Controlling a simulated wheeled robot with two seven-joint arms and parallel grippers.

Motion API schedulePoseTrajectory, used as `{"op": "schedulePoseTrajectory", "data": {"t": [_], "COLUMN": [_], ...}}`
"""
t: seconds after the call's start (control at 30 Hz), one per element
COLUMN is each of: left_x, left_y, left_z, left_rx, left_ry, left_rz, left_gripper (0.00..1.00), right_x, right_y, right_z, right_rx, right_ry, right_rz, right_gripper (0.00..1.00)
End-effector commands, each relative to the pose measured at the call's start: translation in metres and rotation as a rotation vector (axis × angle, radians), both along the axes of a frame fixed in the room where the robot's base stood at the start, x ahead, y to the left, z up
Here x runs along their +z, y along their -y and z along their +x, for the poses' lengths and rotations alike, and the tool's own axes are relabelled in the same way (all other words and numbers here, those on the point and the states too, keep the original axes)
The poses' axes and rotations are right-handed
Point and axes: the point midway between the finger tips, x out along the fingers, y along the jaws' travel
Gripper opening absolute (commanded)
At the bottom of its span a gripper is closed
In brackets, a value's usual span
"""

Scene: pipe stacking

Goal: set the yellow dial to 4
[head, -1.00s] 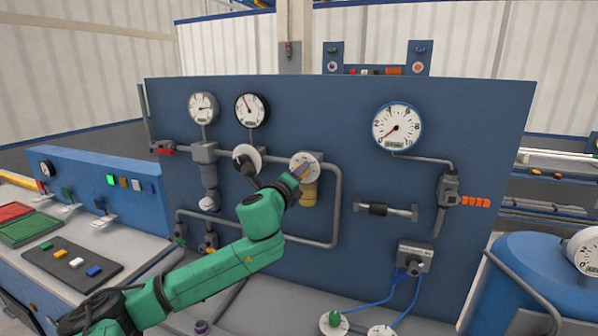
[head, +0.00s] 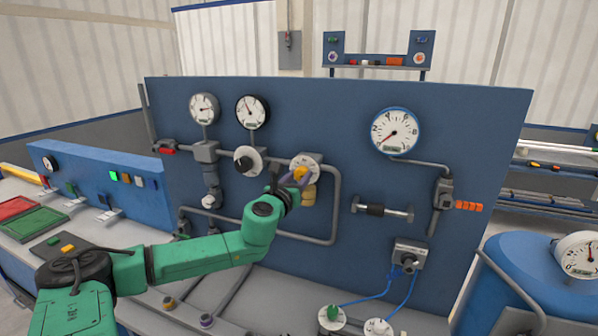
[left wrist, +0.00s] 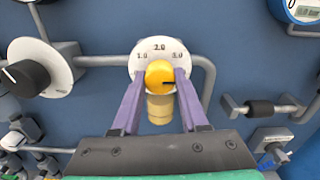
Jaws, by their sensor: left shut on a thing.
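The yellow dial (left wrist: 160,76) is a round knob with a black pointer line on a white scale plate (left wrist: 157,47). In the left wrist view the plate shows 1.0, 2.0 and 3.0; the pointer aims to the right, below 3.0, and no 4 can be read. My left gripper (left wrist: 161,80) has its two purple fingers on either side of the dial, shut on it. In the head view the dial (head: 300,171) is small, and my left gripper (head: 297,177) reaches it from below. My right gripper is not in view.
A black knob on a white plate (head: 247,160) sits just left of the dial. Grey pipes (head: 335,205) run around it on the blue panel (head: 450,110). A valve bar (head: 382,210) and gauges (head: 395,131) are to the right and above.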

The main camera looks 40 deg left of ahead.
Motion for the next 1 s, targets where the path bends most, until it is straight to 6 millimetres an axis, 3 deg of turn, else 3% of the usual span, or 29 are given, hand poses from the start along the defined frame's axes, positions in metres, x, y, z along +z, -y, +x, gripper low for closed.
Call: {"op": "schedulePoseTrajectory", "data": {"t": [0.3, 0.87, 0.9, 0.97, 1.0], "left_x": [-0.0037, -0.0053, -0.0053, -0.005, -0.0044], "left_y": [0.0004, 0.0007, 0.0007, 0.0006, 0.0005], "left_z": [-0.0002, -0.0002, -0.0002, -0.0002, -0.0001], "left_rx": [-0.003, -0.004, -0.004, -0.004, -0.004], "left_ry": [-0.059, -0.071, -0.071, -0.07, -0.069], "left_rz": [0.139, 0.174, 0.174, 0.175, 0.175], "left_gripper": [0.0, 0.0, 0.47, 0.7, 0.73], "right_x": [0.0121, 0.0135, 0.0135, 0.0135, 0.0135], "right_y": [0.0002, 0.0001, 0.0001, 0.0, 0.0], "right_z": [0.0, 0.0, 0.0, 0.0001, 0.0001], "right_rx": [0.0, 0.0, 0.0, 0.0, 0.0], "right_ry": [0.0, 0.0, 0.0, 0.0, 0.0], "right_rz": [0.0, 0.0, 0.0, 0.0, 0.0], "right_gripper": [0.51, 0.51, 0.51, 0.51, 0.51]}}
